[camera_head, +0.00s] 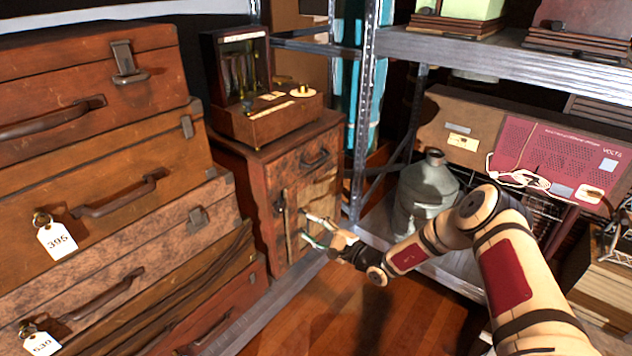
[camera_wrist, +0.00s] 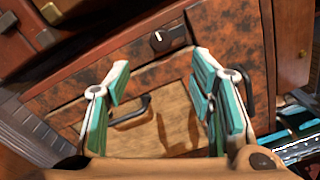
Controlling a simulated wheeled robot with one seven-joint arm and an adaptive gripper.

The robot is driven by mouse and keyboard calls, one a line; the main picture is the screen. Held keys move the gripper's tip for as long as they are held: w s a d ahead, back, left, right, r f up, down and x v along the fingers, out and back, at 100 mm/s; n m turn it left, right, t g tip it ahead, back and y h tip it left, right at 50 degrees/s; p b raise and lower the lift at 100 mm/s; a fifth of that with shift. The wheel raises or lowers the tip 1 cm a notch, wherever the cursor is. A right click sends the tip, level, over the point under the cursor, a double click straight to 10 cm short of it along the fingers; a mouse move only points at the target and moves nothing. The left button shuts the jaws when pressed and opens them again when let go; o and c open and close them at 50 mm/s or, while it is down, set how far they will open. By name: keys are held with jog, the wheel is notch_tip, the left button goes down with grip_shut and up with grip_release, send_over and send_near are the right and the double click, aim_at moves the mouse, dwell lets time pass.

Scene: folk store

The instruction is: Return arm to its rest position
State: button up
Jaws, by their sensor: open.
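My gripper (camera_head: 318,232) is at the end of my arm, in the lower middle of the head view, in front of a small wooden cabinet (camera_head: 265,170). In the wrist view my gripper (camera_wrist: 160,95) has its two teal-padded fingers wide apart, with nothing between them. Behind the fingers is the cabinet's light wooden door (camera_wrist: 165,125) with a dark handle (camera_wrist: 130,108). A dark knob (camera_wrist: 168,40) sits above the door. I cannot tell exactly how far the fingertips are from the cabinet front.
Stacked suitcases (camera_head: 100,190) with tags rise on the left. A metal shelf (camera_head: 480,52) stands on the right, holding a metal jug (camera_head: 425,190) and a red panel device (camera_head: 550,155) close to my arm. An open wooden box (camera_head: 265,105) sits on the cabinet. Wooden floor (camera_head: 330,310) is clear below.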

jog(key=s+a+r+n+g+y, duration=0.1)
jog(key=s+a+r+n+g, duration=0.2)
jog(key=r, duration=0.5)
jog(key=s+a+r+n+g+y, duration=0.1)
jog(key=s+r+n+g, duration=0.25)
jog(key=r, duration=0.35)
jog(key=s+d+r+n+g+h, duration=0.25)
jog(key=s+r+n+g, duration=0.35)
jog(key=s+r, duration=0.5)
jog(key=s+d+r+n+h, duration=0.1)
jog(key=s+d+r+h, duration=0.3)
jog(key=s, duration=0.5)
jog(key=s+d+r+n+h, duration=0.1)
jog(key=s+d+r+h, duration=0.3)
jog(key=s, duration=0.5)
jog(key=s+d+r+m+t+h, duration=0.1)
jog(key=s+d+m+t+h, duration=0.35)
jog(key=s+d, duration=1.15)
notch_tip(320, 180, up, 16)
jog(key=a+n+h+p, duration=0.1)
jog(key=n+p, duration=0.1)
jog(key=p, duration=1.2)
jog(key=shift+s+a+r+n+t+p, duration=0.15)
jog(key=shift+s+n+t+p, duration=0.2)
jog(key=shift+s+n+t, duration=0.1)
jog(key=shift+c, duration=0.6)
